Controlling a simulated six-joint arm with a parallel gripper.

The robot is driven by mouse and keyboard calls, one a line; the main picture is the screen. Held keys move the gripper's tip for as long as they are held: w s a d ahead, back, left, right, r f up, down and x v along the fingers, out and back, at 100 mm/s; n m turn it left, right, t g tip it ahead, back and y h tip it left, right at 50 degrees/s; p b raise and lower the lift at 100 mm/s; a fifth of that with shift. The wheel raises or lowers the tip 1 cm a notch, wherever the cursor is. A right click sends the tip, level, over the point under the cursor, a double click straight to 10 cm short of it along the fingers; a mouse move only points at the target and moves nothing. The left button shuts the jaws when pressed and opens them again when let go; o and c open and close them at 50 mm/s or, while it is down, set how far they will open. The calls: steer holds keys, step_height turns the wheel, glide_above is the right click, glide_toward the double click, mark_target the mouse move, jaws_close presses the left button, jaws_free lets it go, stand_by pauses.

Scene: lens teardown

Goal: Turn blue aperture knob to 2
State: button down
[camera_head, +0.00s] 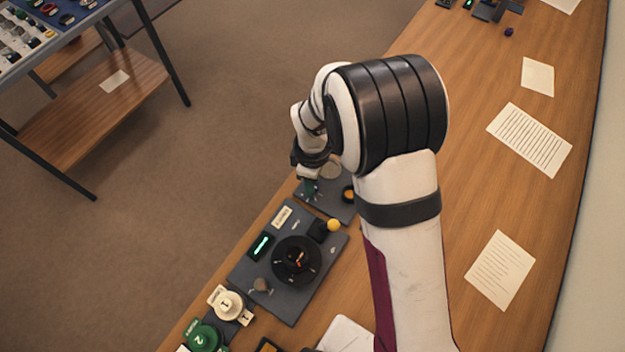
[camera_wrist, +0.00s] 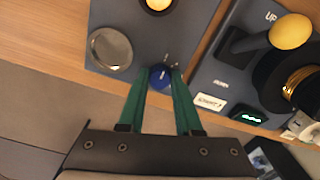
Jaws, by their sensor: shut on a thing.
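The blue aperture knob (camera_wrist: 160,79) sits near the edge of a grey panel (camera_wrist: 133,20) in the wrist view. My gripper (camera_wrist: 161,74) has its two green fingers on either side of the knob, shut on it. Small marks are printed on the panel beside the knob, too small to read. In the head view my gripper (camera_head: 308,188) is down at the grey panel (camera_head: 330,205), and the knob cannot be made out there. The knob's pointer setting cannot be read.
A round silver disc (camera_wrist: 110,49) and a lit amber button (camera_wrist: 158,3) are on the same panel. A neighbouring panel (camera_head: 290,306) carries a black dial (camera_head: 297,261), a yellow ball-topped lever (camera_head: 333,225) and a green display (camera_head: 261,246). Papers lie at the right.

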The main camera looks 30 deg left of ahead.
stand_by(0.3)
steer(key=c, duration=0.6)
jaws_free()
step_height(320, 180, up, 16)
steer(key=shift+f, duration=0.1)
